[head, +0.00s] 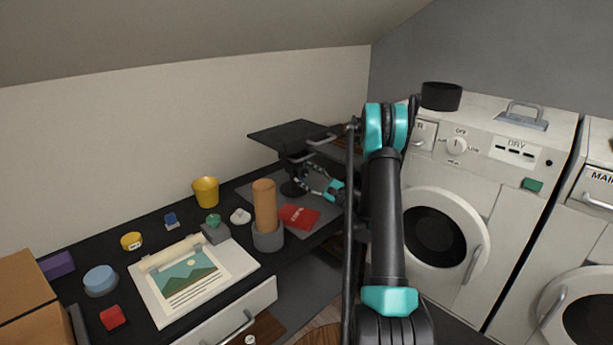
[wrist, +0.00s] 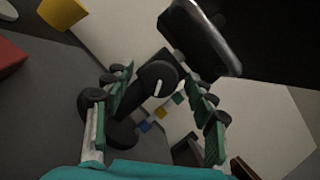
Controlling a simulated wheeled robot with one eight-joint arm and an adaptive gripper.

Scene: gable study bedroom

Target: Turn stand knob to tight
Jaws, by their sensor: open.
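The black stand (head: 292,136) with a flat tilted top is on the dark desk by the back wall. Blue, yellow and green patches show just below and right of the knob; I cannot tell which means tight. My gripper (head: 303,176) is beside the stand's post, under its top. In the wrist view my gripper's green-padded fingers (wrist: 157,82) are open on either side of the knob, with visible gaps.
A red booklet (head: 299,216) and an orange cylinder in a grey holder (head: 268,238) are near my gripper. A yellow cup (head: 206,191) and a picture sheet (head: 190,279) are further left. A white washer-dryer (head: 470,190) stands to the right.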

